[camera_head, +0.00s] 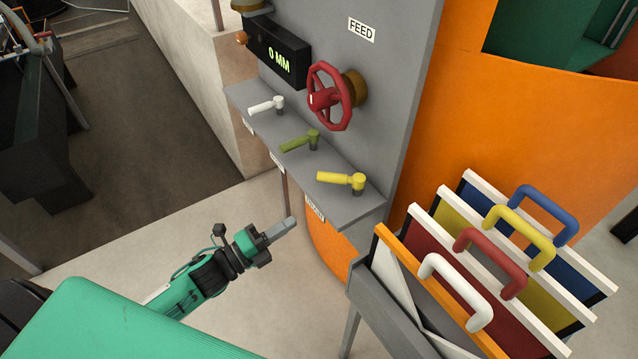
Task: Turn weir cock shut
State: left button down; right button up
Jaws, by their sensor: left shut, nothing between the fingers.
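Three lever cocks stand in a row on a grey shelf (335,198) fixed to a grey panel. The white cock (266,105) is farthest, the olive-green cock (300,141) is in the middle, and the yellow cock (342,180) is nearest. All their levers point to the left. Small labels on the shelf's front edge are too oblique to read, so I cannot tell which is the weir cock. My left gripper (288,226) is shut and empty, in front of and below the shelf, apart from the yellow cock. My right gripper does not show.
A red handwheel (331,97) labelled FEED sticks out above the shelf. A black display (279,54) reads 0 MM. At the right, a rack holds several panels with coloured handles, such as the white handle (456,288). Open floor lies left of the shelf.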

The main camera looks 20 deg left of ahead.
aim_at(318, 201)
pick_arm(q)
jog(key=p+x, duration=0.2)
jog(key=x, duration=0.7)
jog(key=shift+w+a+r+p, duration=0.1)
jog(key=shift+a+r+p, duration=0.05)
jog(key=shift+a+p, duration=0.15)
jog(key=shift+w+a+r+p, duration=0.15)
jog(key=shift+w+p, duration=0.25)
jog(key=shift+w, duration=0.65)
jog(key=shift+w+a, duration=0.15)
jog(key=shift+w, duration=0.45)
jog(key=shift+w, duration=0.15)
